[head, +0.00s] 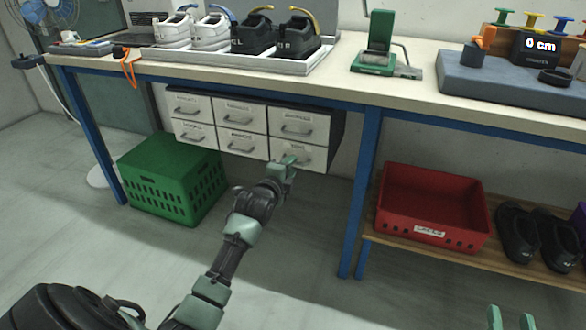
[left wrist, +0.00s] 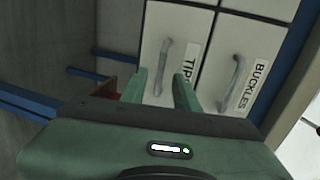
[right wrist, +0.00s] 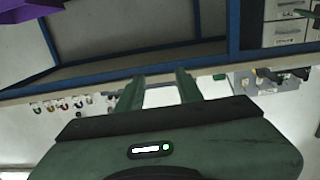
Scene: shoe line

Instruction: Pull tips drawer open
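The tips drawer (head: 311,157) is the lower right white drawer of the unit under the workbench. Its front looks flush with its neighbours. In the left wrist view, the drawer (left wrist: 152,40) shows its "TIPS" label and a grey bar handle (left wrist: 164,65). My left gripper (head: 287,165) is in front of this drawer and partly covers its front. Its two fingers (left wrist: 160,84) are apart, and the handle shows between them; contact cannot be told. My right gripper (head: 510,316) is low at the right, its fingers (right wrist: 158,84) apart and empty.
The buckles drawer (left wrist: 243,60) neighbours the tips drawer. A green crate (head: 170,180) stands on the floor to the left. A blue table leg (head: 362,190) and a red bin (head: 432,207) are to the right. Floor in front of the drawers is clear.

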